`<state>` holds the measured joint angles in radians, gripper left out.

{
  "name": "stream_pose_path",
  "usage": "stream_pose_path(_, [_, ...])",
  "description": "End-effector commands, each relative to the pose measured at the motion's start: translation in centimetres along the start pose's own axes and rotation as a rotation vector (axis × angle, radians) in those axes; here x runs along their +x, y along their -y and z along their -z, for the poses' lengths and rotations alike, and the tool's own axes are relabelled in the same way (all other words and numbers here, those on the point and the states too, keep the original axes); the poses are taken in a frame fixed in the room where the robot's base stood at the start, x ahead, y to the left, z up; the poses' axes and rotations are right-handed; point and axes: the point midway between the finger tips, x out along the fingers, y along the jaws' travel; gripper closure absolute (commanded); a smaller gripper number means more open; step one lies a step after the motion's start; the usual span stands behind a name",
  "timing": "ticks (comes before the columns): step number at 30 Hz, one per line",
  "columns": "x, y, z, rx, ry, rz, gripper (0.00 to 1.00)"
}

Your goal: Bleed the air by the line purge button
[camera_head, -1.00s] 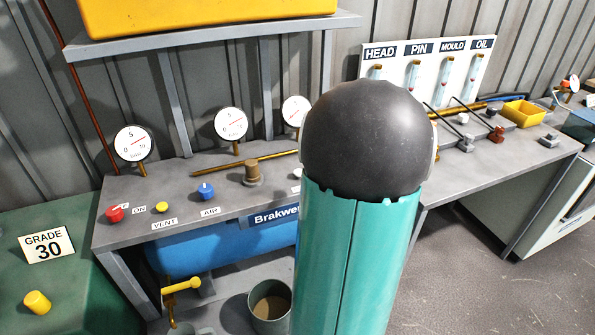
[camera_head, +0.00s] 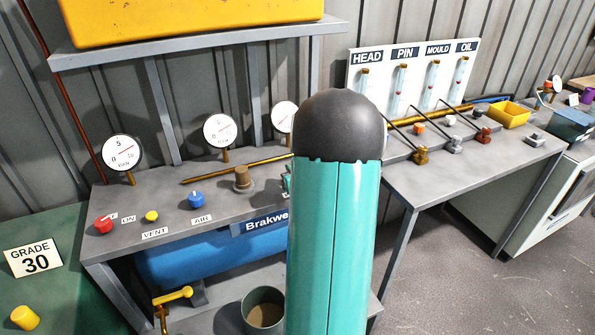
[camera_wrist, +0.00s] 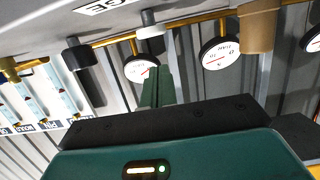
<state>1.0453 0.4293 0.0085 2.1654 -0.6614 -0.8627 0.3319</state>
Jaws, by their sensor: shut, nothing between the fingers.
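My gripper (camera_wrist: 157,86) is shut and empty in the wrist view. Its green fingers point at the bench's round controls, apart from them as far as I can tell. A white-capped button (camera_wrist: 150,31) lies just beyond the fingertips, and a dark button (camera_wrist: 77,53) is to its left. A cut-off label ending in "GE" (camera_wrist: 100,5) is at the top edge; which button it marks is unclear. In the head view my arm hides these buttons. A teal bit of my gripper (camera_head: 286,184) shows beside the arm, right of the brown knob (camera_head: 242,179).
A red knob (camera_head: 103,225), yellow button (camera_head: 151,216) and blue knob (camera_head: 196,199) stand on the bench by ON, VENT and AIR labels. A brass pipe (camera_head: 222,173) and gauges (camera_head: 220,130) stand behind. A yellow box (camera_head: 190,20) sits on the shelf above.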

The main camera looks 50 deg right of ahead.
Motion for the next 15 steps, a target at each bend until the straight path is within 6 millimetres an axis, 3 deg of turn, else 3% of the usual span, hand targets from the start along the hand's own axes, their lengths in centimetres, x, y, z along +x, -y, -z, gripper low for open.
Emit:
stream_pose_path(1, [0.1,-0.1,-1.1,0.004,0.005,-0.001,1.0])
stream_pose_path(6, [0.5,0.0,-2.5,0.002,0.002,-0.001,1.0])
stream_pose_path(15, [0.6,0.0,-2.7,0.0,0.0,-0.001,1.0])
